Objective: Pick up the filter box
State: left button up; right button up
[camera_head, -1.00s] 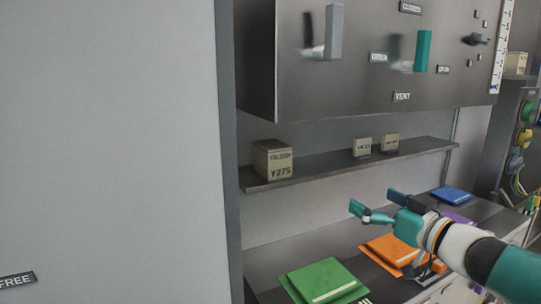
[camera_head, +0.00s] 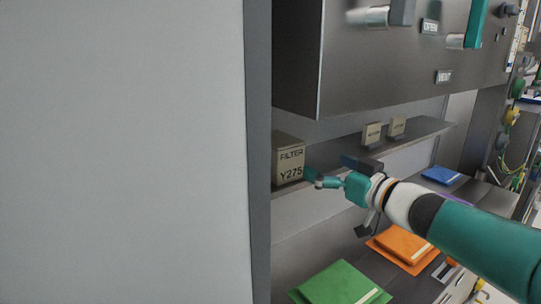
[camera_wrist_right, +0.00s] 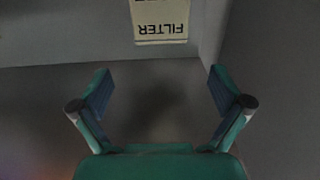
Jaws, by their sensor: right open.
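The filter box (camera_head: 289,161) is a beige box marked "FILTER Y275". It stands at the left end of the grey shelf in the head view. In the right wrist view the box (camera_wrist_right: 160,20) shows upside down at the top centre, partly cut off by the frame edge. My right gripper (camera_head: 328,168) is just right of the box in the head view, at about its height. In the wrist view the gripper (camera_wrist_right: 158,95) is open, with nothing between its fingers, and the box is beyond the fingertips. My left gripper is not in view.
Two smaller beige boxes, one of them here (camera_head: 373,135), stand farther right on the shelf (camera_head: 340,152). A dark cabinet (camera_head: 400,60) with handles hangs above. Green (camera_head: 340,285) and orange (camera_head: 405,245) flat items lie on the counter below. A grey wall panel (camera_head: 125,150) fills the left.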

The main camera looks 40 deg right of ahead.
jog(key=b, duration=0.2)
send_near(282, 140)
jog(key=w, duration=0.2)
jog(key=w+f, duration=0.1)
jog(key=w, duration=0.1)
jog(key=shift+w+d+f, duration=0.1)
jog(key=shift+d, duration=0.25)
jog(key=shift+w+d+r, duration=0.1)
jog(key=shift+w+r, duration=0.05)
jog(key=shift+w, duration=1.3)
jog(key=shift+w+d+r, duration=0.1)
jog(key=shift+w+r, duration=0.1)
jog(key=shift+w, duration=1.3)
jog(key=shift+s, duration=0.1)
jog(key=shift+c, duration=0.7)
jog(key=shift+r, duration=0.1)
jog(key=c, duration=1)
jog(key=shift+r, duration=0.1)
